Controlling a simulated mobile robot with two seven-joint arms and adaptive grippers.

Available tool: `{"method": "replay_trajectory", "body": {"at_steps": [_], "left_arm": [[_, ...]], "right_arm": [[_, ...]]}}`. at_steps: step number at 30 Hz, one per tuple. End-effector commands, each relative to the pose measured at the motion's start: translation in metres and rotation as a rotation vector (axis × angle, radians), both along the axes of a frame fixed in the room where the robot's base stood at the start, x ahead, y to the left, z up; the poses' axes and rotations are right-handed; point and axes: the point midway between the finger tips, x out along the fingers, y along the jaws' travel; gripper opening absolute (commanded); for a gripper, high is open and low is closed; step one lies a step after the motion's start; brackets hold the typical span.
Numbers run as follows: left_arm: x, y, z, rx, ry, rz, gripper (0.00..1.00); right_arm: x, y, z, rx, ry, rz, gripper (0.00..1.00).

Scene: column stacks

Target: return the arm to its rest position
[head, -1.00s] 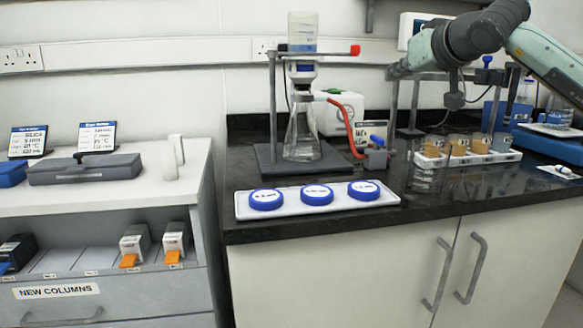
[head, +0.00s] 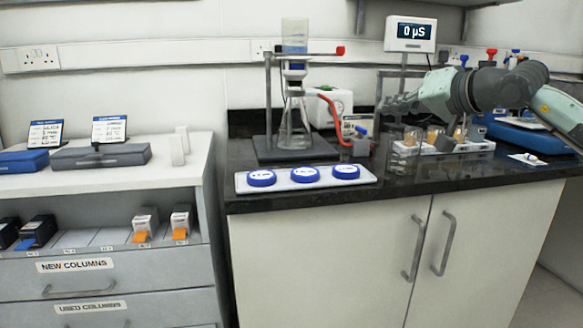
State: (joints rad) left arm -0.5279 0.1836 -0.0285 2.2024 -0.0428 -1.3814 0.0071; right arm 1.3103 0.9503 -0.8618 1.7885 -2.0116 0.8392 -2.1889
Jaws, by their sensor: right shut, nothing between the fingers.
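My right arm comes in from the right over the dark bench. My right gripper (head: 385,106) is at its left end, shut and empty, at the right of the filter stand, seen small and partly against the stand behind it. My forearm hides part of the white rack (head: 467,147) of amber-filled beakers. My left gripper is out of view.
A glass flask (head: 294,130) on a stand with a red hose is left of my gripper. A white tray (head: 370,178) with blue-lidded dishes lies in front. A meter (head: 410,33) reads 0 µS. Left is a drawer unit (head: 75,265) with column boxes.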

Motion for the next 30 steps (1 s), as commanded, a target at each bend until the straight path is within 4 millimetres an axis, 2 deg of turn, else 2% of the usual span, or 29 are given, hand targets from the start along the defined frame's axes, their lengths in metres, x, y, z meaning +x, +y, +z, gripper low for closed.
{"method": "replay_trajectory", "body": {"at_steps": [1, 5, 6, 8, 10, 11, 14, 17, 18, 20, 21, 23, 24, 26, 27, 30], "left_arm": [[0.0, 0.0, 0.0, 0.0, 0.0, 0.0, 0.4], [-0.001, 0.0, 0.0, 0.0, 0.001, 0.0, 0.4], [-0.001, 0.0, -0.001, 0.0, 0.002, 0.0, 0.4], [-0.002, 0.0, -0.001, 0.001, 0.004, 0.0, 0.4], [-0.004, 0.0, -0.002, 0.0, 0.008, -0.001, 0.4], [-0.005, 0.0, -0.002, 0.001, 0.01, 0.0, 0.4], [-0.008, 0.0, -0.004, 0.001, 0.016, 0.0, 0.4], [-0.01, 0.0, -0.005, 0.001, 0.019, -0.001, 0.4], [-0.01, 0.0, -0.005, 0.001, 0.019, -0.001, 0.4], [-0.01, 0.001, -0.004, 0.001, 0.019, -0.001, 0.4], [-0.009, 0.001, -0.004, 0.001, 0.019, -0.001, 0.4], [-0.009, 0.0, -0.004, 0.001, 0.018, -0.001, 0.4], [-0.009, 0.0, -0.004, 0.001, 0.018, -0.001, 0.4], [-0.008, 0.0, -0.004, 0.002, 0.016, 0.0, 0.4], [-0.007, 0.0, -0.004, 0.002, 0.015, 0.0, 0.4], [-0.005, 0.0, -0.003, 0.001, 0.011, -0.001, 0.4]], "right_arm": [[-0.005, 0.014, -0.014, 0.12, 0.046, 0.034, 0.0], [-0.025, 0.047, -0.035, 0.532, 0.197, 0.118, 0.0], [-0.033, 0.055, -0.039, 0.689, 0.259, 0.139, 0.0], [-0.043, 0.06, -0.044, 0.959, 0.369, 0.162, 0.0], [-0.053, 0.054, -0.049, 1.302, 0.505, 0.171, 0.0], [-0.055, 0.048, -0.051, 1.453, 0.563, 0.17, 0.0], [-0.058, 0.011, -0.066, 1.959, 0.734, 0.133, 0.0], [-0.059, -0.043, -0.102, 2.474, 0.849, 0.059, 0.0], [-0.061, -0.066, -0.121, 2.675, 0.867, 0.023, 0.0], [-0.066, -0.098, -0.15, 2.938, 0.864, -0.028, 0.0], [-0.071, -0.118, -0.171, -2.964, -0.804, 0.06, 0.0], [-0.081, -0.145, -0.205, -2.786, -0.65, 0.099, 0.0], [-0.091, -0.163, -0.229, -2.674, -0.547, 0.119, 0.0], [-0.108, -0.186, -0.264, -2.517, -0.395, 0.14, 0.0], [-0.122, -0.201, -0.288, -2.418, -0.295, 0.151, 0.0], [-0.16, -0.23, -0.341, -2.201, -0.063, 0.162, 0.0]]}}
